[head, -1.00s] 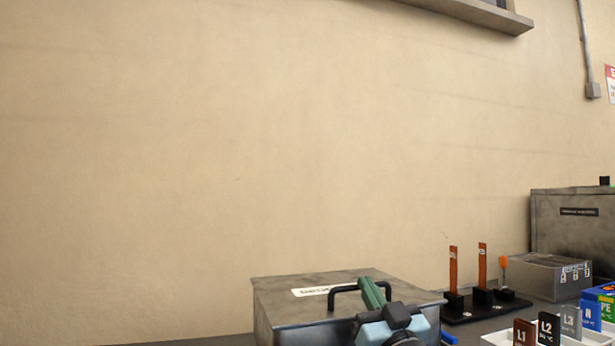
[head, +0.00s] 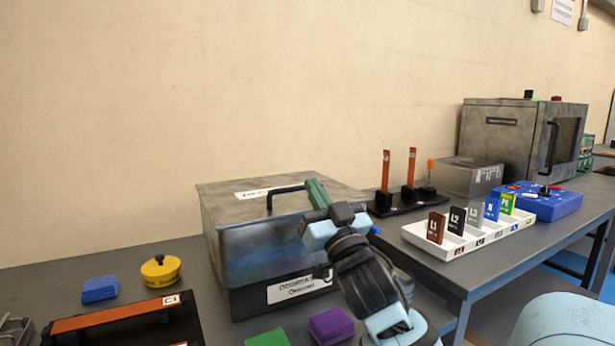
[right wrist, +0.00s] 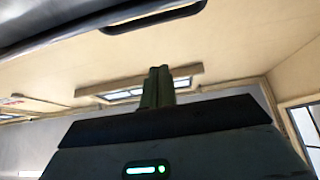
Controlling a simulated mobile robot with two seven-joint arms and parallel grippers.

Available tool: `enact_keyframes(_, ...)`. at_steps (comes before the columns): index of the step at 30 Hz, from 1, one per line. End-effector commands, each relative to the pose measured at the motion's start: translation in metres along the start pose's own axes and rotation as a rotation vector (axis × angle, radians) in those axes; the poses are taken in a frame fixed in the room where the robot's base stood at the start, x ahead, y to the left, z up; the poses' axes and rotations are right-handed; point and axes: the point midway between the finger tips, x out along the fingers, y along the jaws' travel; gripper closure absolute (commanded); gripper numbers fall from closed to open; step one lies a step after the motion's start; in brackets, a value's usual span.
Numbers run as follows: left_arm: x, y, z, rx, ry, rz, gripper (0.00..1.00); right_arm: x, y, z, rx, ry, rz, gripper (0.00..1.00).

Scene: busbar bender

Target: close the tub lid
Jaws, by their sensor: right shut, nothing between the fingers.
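The tub (head: 300,277) is a dark box with a white label on its front, standing on the grey bench. A black bar handle (head: 270,197) stands on the lid. My right gripper (head: 317,191), with green fingers, is shut and empty at the right end of the handle; I cannot tell if it touches. Its fingers also show in the right wrist view (right wrist: 157,87). My left gripper is out of view.
Blue (head: 99,289), green (head: 267,338) and purple (head: 331,325) blocks and a yellow round item (head: 160,271) lie in front and left. A white tray of tags (head: 470,240), a black stand (head: 405,204) and a metal machine (head: 500,140) stand to the right.

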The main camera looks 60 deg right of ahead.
Motion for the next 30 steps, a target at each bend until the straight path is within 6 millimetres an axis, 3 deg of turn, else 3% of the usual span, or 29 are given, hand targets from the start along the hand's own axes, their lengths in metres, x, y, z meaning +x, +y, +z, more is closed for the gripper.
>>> enact_keyframes(3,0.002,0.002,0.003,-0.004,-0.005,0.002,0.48,-0.024,0.000,0.000,0.002,-0.001,0.000,1.00)
enact_keyframes(10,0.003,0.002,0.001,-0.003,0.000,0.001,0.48,-0.048,0.000,-0.001,0.000,0.000,0.001,1.00)
enact_keyframes(30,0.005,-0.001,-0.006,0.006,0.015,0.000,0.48,-0.051,0.000,-0.002,0.000,0.002,0.000,1.00)
